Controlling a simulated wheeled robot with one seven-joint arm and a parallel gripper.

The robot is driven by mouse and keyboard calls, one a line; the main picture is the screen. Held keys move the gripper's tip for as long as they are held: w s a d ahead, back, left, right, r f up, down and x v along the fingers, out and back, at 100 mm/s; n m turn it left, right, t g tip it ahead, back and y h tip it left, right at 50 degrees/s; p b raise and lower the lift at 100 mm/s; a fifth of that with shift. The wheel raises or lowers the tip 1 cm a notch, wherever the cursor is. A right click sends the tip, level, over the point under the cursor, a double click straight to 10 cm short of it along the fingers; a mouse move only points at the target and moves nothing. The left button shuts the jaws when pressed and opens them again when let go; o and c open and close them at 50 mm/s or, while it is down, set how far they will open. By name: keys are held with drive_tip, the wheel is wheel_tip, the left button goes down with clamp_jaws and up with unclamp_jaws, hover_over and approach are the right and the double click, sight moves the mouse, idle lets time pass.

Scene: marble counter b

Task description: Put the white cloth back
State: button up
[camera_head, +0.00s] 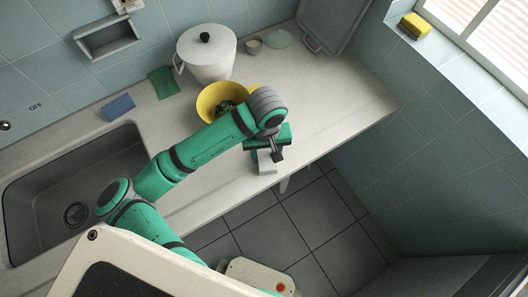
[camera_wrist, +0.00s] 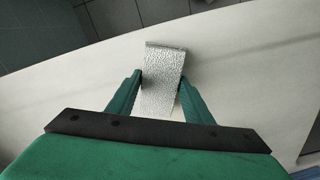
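The white cloth (camera_wrist: 163,92), textured and strip-shaped, is between the two fingers of my gripper (camera_wrist: 161,80) in the wrist view. The fingertips lie at or very near its two side edges; I cannot tell whether they press on it. In the head view, my gripper (camera_head: 273,150) is low over the counter's front edge, right of the yellow bowl. A small white piece, likely the cloth (camera_head: 265,163), shows under it, partly hidden by the gripper. Whether it rests on the counter is unclear.
On the marble counter (camera_head: 335,105) stand a yellow bowl (camera_head: 209,101), a white lidded pot (camera_head: 207,60) and a small cup (camera_head: 254,46). A green cloth (camera_head: 164,82) and blue cloth (camera_head: 118,107) lie near the wall. The sink (camera_head: 75,180) is left. The counter's right part is clear.

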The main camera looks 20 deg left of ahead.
sight(265, 155)
drive_tip(key=o, duration=0.4)
drive_tip(key=shift+a, duration=0.15)
drive_tip(key=shift+r, duration=0.1)
wheel_tip(265, 155, up, 12)
idle(0.7)
